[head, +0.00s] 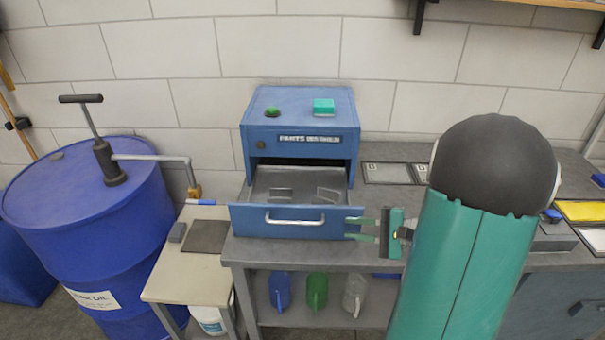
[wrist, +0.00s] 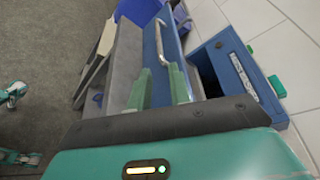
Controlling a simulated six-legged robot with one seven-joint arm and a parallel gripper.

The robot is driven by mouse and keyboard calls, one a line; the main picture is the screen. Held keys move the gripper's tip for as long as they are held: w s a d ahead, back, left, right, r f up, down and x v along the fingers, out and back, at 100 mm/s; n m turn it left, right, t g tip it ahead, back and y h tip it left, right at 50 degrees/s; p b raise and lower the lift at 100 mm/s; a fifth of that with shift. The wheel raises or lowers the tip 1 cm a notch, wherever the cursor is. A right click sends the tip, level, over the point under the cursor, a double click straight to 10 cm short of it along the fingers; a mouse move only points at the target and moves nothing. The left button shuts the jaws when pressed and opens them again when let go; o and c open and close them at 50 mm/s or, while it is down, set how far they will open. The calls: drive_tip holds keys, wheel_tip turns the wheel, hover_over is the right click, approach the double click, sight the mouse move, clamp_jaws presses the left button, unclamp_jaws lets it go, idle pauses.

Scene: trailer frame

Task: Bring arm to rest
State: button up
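My gripper (head: 354,229) points left beside the right end of the open drawer's front (head: 248,221). Its two green fingers are apart with nothing held between them. In the wrist view my gripper (wrist: 160,70) has its fingers spread, with the drawer's silver handle (wrist: 160,38) beyond them. I cannot tell whether a finger touches the drawer. My arm reaches in from the lower right of the head view. The blue parts washer cabinet (head: 300,160) stands on the bench with its drawer pulled out, and flat metal pieces lie inside.
A grey workbench (head: 285,252) runs under the cabinet and to the right. A blue oil drum (head: 85,225) with a hand pump stands left, beside a small beige table (head: 190,280). Several jugs (head: 317,290) sit on the shelf below. Trays (head: 387,172) lie behind my arm.

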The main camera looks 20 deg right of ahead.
drive_tip(key=s+a+r+n+g+h, duration=0.1)
drive_tip(key=s+a+r+n+g, duration=0.2)
drive_tip(key=a, duration=0.5)
drive_tip(key=s+a+r+n+g+h, duration=0.1)
drive_tip(key=s+a+n+g, duration=0.1)
drive_tip(key=a+n+g, duration=0.4)
drive_tip(key=s+a+r+n+t+h, duration=0.3)
drive_tip(key=s+a+r+n+h, duration=0.2)
drive_tip(key=h, duration=0.4)
drive_tip(key=shift+s+r+n+t, duration=0.3)
drive_tip(key=shift+r+n, duration=0.5)
drive_tip(key=shift+r, duration=0.2)
